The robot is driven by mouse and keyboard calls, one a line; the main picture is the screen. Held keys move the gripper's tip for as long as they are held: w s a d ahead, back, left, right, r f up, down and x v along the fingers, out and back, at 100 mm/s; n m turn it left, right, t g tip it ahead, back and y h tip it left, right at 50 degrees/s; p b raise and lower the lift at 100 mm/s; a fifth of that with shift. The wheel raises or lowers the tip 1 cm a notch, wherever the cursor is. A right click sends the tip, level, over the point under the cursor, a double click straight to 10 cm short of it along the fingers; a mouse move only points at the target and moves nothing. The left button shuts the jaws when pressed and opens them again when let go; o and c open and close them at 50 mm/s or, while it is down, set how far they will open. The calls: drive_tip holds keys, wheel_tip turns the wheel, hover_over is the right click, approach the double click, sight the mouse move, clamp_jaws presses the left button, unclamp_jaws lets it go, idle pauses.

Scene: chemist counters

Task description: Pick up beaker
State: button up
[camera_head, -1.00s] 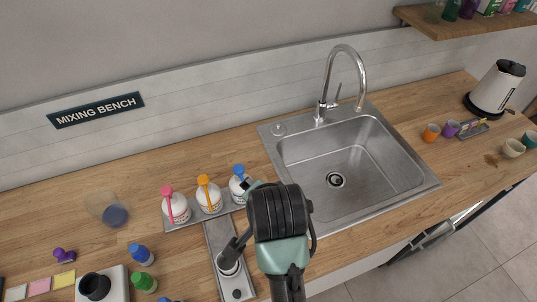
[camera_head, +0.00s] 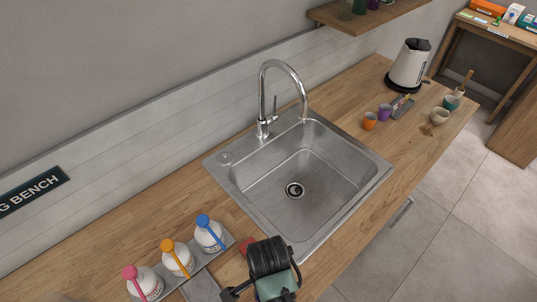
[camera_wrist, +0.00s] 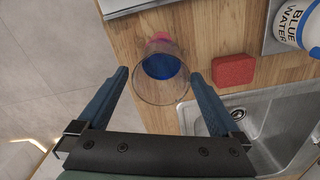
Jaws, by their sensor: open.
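A clear beaker (camera_wrist: 160,92) with blue liquid in its bottom shows in the wrist view, over the wooden counter and left of a red sponge. My gripper (camera_wrist: 158,75) is open, with one finger on each side of the beaker in the picture. Whether the fingers touch the beaker or how far below them it sits, I cannot tell. In the head view my arm covers this spot, and neither the beaker nor the fingers show.
The red sponge (camera_head: 247,246) lies by the steel sink (camera_head: 215,180). A tray holds white bottles with blue (camera_head: 208,236), orange (camera_head: 178,262) and pink (camera_head: 147,285) tops. A tall faucet (camera_head: 265,100) rises behind the sink. Cups (camera_head: 440,116) and a kettle (camera_head: 409,66) stand farther right.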

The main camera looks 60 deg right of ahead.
drive_tip(key=shift+f+p, duration=0.7)
drive_tip(key=shift+f, duration=1.85)
drive_tip(key=shift+w, duration=0.1)
drive_tip(key=c, duration=1.3)
drive_tip(key=shift+r, duration=0.15)
wheel_tip(320, 180, up, 10)
drive_tip(key=b, duration=0.1)
drive_tip(key=shift+f, duration=0.2)
